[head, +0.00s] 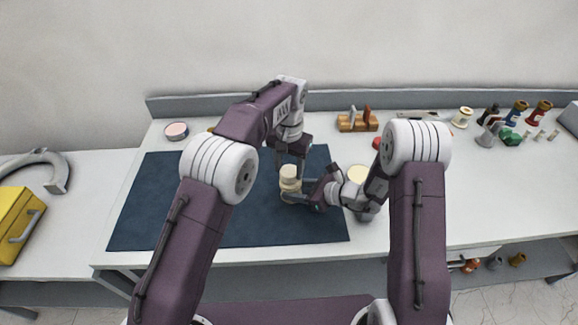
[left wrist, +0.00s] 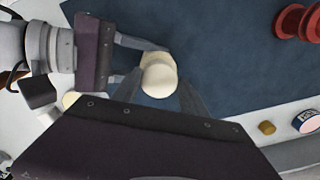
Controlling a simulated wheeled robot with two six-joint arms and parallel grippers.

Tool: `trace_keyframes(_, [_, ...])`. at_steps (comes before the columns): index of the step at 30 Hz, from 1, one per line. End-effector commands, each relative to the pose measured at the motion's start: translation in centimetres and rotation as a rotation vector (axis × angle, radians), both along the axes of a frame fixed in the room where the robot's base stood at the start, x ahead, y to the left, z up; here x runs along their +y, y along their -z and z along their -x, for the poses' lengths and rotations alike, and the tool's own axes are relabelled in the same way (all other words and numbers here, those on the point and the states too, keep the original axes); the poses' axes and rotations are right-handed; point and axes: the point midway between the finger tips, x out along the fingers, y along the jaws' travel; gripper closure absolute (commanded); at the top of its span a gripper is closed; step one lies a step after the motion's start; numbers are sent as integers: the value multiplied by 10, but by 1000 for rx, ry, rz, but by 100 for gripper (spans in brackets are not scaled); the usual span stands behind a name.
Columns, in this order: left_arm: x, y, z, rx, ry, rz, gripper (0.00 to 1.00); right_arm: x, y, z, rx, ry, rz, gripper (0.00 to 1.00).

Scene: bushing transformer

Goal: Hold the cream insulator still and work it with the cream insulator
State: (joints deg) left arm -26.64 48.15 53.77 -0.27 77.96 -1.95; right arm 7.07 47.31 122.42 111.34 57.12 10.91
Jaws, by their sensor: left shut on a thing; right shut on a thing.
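Two cream pieces meet near the middle of the blue mat (head: 170,205), one above the other. The upper cream insulator (head: 289,172) is between the fingers of my left gripper (head: 290,170), which comes from above and is shut on it. The lower cream insulator (head: 290,186) is held from the right by my right gripper (head: 289,196), shut on it. In the left wrist view the round cream top (left wrist: 160,78) sits between the left fingers, and the right fingers reach in from the left. The seam between the pieces is too small to judge.
A cream round thing (head: 358,174) stands beside my right arm. A wooden rack (head: 358,122) and a round tin (head: 176,131) are at the back. A red spool (left wrist: 290,22) shows in the left wrist view. The mat's left part is clear.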

Motion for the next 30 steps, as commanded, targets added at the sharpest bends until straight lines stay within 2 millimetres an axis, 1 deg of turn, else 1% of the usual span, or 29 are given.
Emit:
trace_keyframes(5, [0,3,0,0,0,0,87,0,-1,0,-2,0,-1,78])
trace_keyframes(6, [0,2,0,-1,0,0,38,0,-1,0,-2,0,-1,78])
trace_keyframes(7, [0,2,0,0,0,0,30,0,-1,0,-2,0,-1,78])
trace_keyframes(8, [0,2,0,0,0,0,24,0,-1,0,-2,0,-1,78])
trace_keyframes(16, [0,2,0,0,0,0,24,0,-1,0,-2,0,-1,78])
trace_keyframes(18, [0,-1,0,-1,0,0,24,0,-1,0,-2,0,-1,78])
trace_keyframes(20, [-1,-9,-1,-4,0,2,24,0,-1,0,-2,0,-1,78])
trace_keyframes(26, [-1,-51,-1,-4,0,2,24,0,-1,0,-2,0,-1,78])
trace_keyframes(30, [-1,-65,-1,-1,0,0,24,0,-1,0,-2,0,-1,78])
